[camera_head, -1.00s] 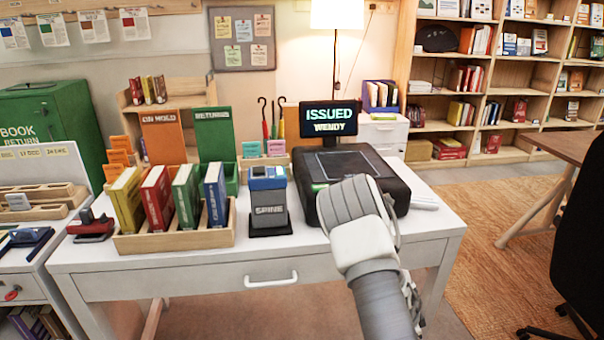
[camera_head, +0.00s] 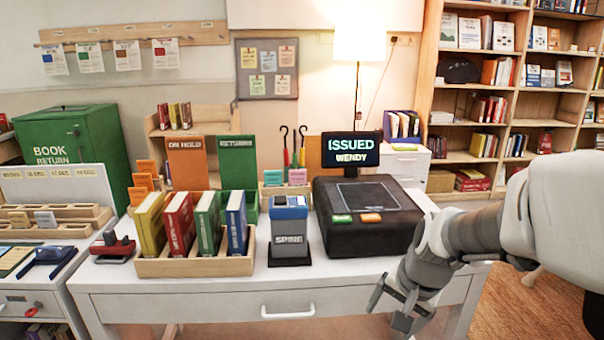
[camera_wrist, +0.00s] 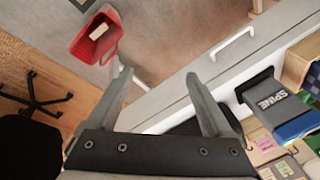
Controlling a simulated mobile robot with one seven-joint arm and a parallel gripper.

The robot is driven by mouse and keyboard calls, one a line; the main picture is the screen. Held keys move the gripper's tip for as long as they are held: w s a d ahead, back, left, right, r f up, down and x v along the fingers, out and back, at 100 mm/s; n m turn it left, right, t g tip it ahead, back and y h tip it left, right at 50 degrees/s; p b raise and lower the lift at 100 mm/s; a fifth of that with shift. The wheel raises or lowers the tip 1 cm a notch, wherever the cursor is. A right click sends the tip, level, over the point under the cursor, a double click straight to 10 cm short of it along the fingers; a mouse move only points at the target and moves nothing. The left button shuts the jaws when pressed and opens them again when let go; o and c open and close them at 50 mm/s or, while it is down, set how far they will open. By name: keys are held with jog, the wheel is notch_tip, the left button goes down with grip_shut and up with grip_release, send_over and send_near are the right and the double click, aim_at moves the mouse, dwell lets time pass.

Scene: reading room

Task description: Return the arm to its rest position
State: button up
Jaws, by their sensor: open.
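My gripper (camera_head: 391,303) is at the front right of the white desk (camera_head: 200,287), low near its front edge. Its two fingers are apart with nothing between them. The wrist view shows the same open fingers of my gripper (camera_wrist: 163,90), with the desk's edge and drawer handle beyond them. My arm reaches in from the right side of the head view.
On the desk stand a wooden book rack (camera_head: 195,265), a SPINE device (camera_head: 289,232) and a black machine (camera_head: 365,228) with an ISSUED screen (camera_head: 350,149). A red bin (camera_wrist: 97,38) stands on the floor in the wrist view, near a black chair base (camera_wrist: 35,105).

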jog(key=s+a+r+n+t+h+p, duration=0.1)
jog(key=s+a+r+n+t+p, duration=0.1)
jog(key=s+r+n, duration=0.8)
jog(key=s+r+m+p, duration=0.1)
jog(key=s+r+p, duration=0.1)
jog(key=r+p, duration=0.8)
jog(key=s+r+m+p, duration=0.1)
jog(key=s+r+p, duration=0.2)
jog(key=r+p, duration=0.7)
notch_tip(320, 180, up, 2)
jog(key=shift+m, duration=0.3)
jog(key=shift+a, duration=0.1)
